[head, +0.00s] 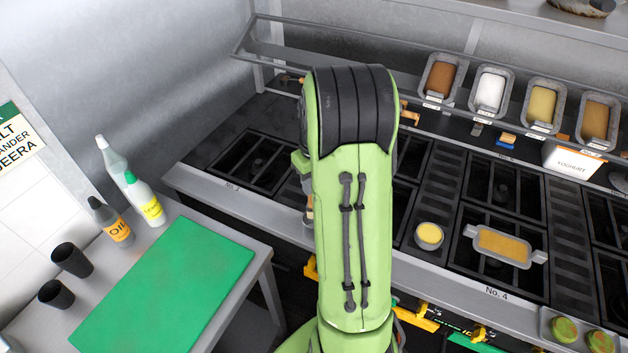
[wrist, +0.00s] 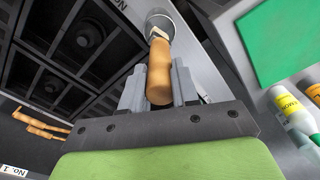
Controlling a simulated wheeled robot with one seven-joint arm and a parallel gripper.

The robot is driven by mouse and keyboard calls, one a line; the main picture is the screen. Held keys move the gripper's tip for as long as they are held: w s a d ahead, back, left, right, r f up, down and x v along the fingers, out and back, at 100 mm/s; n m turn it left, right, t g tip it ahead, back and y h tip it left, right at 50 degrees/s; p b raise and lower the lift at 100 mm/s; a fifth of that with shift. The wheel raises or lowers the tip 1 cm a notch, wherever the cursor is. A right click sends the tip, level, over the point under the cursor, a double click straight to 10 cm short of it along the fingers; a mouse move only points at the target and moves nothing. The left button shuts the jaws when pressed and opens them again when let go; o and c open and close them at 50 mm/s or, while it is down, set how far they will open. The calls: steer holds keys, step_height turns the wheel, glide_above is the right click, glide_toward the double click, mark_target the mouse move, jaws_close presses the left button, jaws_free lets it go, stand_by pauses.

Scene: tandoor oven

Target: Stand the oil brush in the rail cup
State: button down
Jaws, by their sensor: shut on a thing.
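My gripper (wrist: 159,92) is shut on the oil brush (wrist: 159,72) in the wrist view, its two grey fingers on either side of the orange-brown wooden handle. The brush's pale far end overlaps a round grey cup (wrist: 169,22) at the counter's front rail. I cannot tell whether the brush end is inside this cup or just above it. In the head view my green and black arm hides most of the gripper. A small part of what looks like the brush (head: 309,214) shows at the arm's left edge, by the counter front.
A side table at the left holds a green board (head: 165,285), an oil bottle (head: 111,222), other bottles and two dark cups (head: 72,260). Burner grates (head: 253,158) line the counter. A small yellow bowl (head: 429,235) and a tray (head: 502,246) stand right of my arm.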

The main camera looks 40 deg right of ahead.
steer(key=shift+f+b, duration=2.8)
steer(key=shift+f, duration=0.7)
steer(key=c, duration=0.8)
jaws_free()
steer(key=shift+r, duration=0.2)
steer(key=r, duration=0.5)
steer(key=r+p, duration=0.1)
steer(key=r, duration=0.4)
steer(key=s+r+p, duration=0.1)
steer(key=r, duration=0.4)
steer(key=shift+a+r, duration=0.1)
steer(key=shift+r, duration=0.15)
